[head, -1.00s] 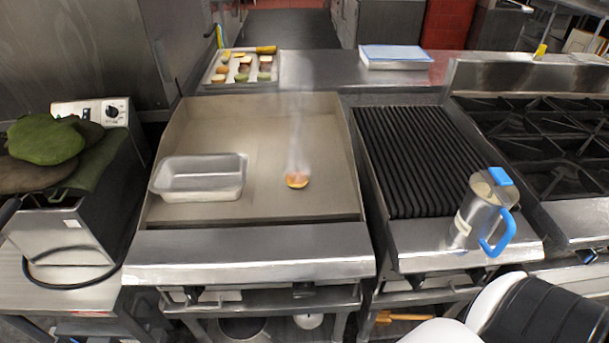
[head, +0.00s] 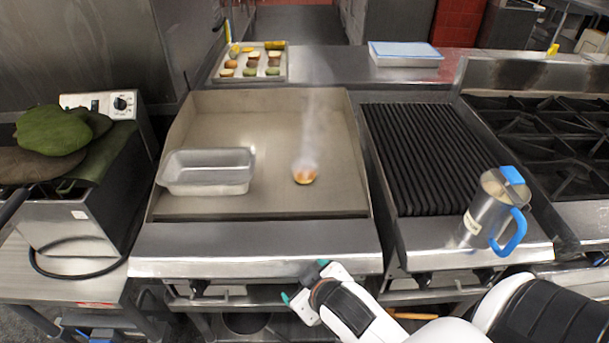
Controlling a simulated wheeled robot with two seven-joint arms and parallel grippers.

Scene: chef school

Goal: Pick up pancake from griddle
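The pancake (head: 305,176) is a small round orange-brown disc lying on the griddle (head: 290,130), right of its middle, with steam rising above it. My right gripper (head: 303,283) is in front of the griddle's front ledge, below and well apart from the pancake in the head view. Its two teal-tipped fingers are spread apart with nothing between them. My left gripper is not in view.
A metal loaf pan (head: 207,186) stands on the griddle's left side. A tray (head: 222,78) of food pieces lies behind the griddle. A metal pitcher with a blue handle (head: 490,212) stands at the front of the ribbed grill (head: 420,155). The griddle around the pancake is clear.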

